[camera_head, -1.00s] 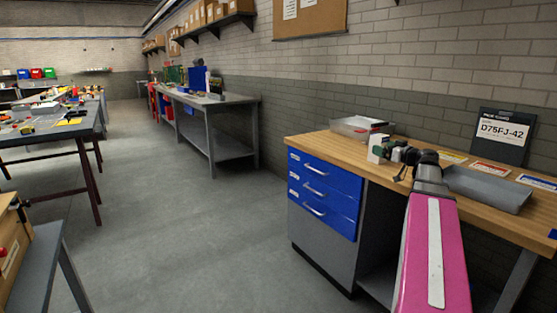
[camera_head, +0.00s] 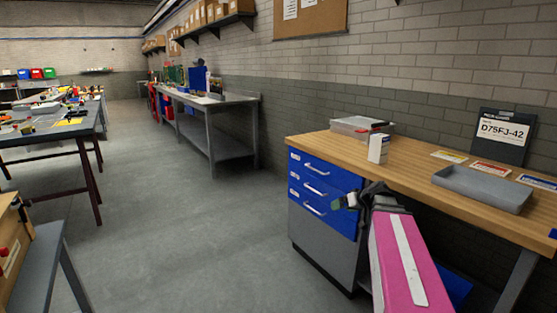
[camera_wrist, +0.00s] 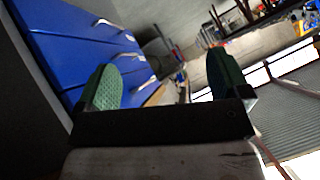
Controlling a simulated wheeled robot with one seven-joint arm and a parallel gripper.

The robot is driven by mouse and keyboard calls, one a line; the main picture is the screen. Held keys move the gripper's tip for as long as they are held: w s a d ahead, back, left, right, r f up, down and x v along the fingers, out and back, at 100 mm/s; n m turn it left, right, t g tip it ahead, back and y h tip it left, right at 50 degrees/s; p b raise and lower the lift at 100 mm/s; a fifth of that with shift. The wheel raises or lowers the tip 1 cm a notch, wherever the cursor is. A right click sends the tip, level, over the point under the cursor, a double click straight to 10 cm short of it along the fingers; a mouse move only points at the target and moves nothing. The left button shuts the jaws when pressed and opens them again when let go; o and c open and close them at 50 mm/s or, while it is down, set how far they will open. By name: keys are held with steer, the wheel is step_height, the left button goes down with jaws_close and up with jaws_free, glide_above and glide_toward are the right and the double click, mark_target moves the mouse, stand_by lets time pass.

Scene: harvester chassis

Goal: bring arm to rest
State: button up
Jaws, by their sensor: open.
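My gripper (camera_head: 345,201) is at the end of my pink arm, in front of the blue drawers of the workbench and below the level of its top. In the wrist view my gripper (camera_wrist: 165,85) shows two green pads spread wide apart with nothing between them. The blue drawers (camera_wrist: 75,45) appear tilted behind the left pad. No object is held.
The wooden workbench (camera_head: 410,165) carries a white box (camera_head: 378,148), a clear bin (camera_head: 361,126), a grey tray (camera_head: 483,187), coloured cards and a dark sign (camera_head: 503,135). A grey bench (camera_head: 209,100) stands farther back. The floor (camera_head: 190,220) left of the drawers is clear.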

steer(key=s+a+f+m+g+h, duration=0.1)
steer(key=s+a+f+g+h, duration=0.2)
steer(key=s+f, duration=0.5)
steer(key=s+a+f+m+g+h, duration=0.2)
steer(key=s+a+f+g+h, duration=0.1)
steer(key=s+f, duration=0.5)
step_height(320, 180, down, 2)
steer(key=shift+s+a+m+g+h, duration=0.3)
steer(key=shift+a+g+h, duration=0.15)
steer(key=shift+a, duration=0.3)
